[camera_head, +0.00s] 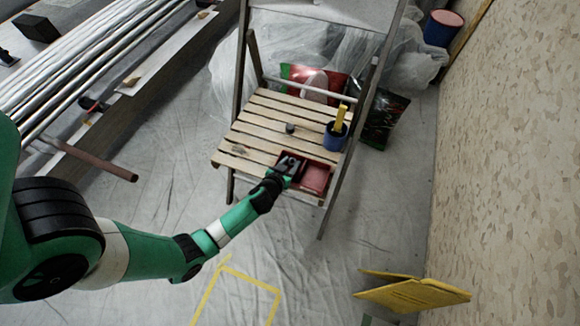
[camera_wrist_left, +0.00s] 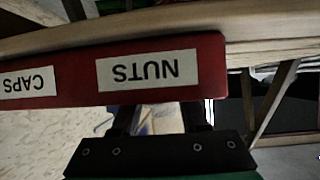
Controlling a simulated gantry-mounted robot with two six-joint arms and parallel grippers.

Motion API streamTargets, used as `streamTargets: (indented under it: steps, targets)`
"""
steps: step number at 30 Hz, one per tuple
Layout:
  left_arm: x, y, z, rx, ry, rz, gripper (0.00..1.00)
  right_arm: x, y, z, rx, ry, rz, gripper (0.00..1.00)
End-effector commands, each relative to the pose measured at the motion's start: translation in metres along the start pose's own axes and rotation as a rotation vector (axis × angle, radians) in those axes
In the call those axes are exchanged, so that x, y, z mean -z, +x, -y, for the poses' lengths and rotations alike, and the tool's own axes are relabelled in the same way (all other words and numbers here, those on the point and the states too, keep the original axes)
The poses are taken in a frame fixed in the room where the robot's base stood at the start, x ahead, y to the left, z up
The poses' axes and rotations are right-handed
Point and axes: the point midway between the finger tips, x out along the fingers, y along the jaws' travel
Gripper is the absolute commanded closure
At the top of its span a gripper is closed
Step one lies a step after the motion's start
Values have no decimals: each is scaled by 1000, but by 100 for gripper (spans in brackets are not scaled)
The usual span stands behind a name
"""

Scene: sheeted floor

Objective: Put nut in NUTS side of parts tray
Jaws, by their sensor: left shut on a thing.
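The red parts tray (camera_head: 316,179) sits at the front right of the slatted wooden step. In the left wrist view its red wall (camera_wrist_left: 78,95) carries a NUTS label (camera_wrist_left: 150,70) and a CAPS label (camera_wrist_left: 27,83), both upside down. My left gripper (camera_head: 289,166) is over the tray's left part. In the left wrist view its fingers reach up at the NUTS end and the wall hides their tips. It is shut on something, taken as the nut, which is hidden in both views. My right gripper is not in view.
A blue cup (camera_head: 335,139) with a yellow item in it stands behind the tray. A small dark cylinder (camera_head: 290,128) stands on the slats (camera_head: 262,117). The ladder's side rails rise beside the step.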

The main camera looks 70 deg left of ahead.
Motion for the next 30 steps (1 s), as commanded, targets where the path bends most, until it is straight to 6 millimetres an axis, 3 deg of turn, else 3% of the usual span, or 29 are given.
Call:
streamTargets:
  steps: [7,8,9,20,23,30]
  targets:
    - [-2,0,1,1,0,2,100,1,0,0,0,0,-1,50]
    - [-1,0,1,2,0,3,52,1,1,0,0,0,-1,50]
    - [-1,0,1,2,0,3,45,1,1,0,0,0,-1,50]
    - [3,-3,1,1,-1,2,43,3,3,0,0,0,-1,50]
    - [3,-16,0,1,1,4,43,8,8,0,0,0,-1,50]
    - [4,-74,0,-2,3,5,43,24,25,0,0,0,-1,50]
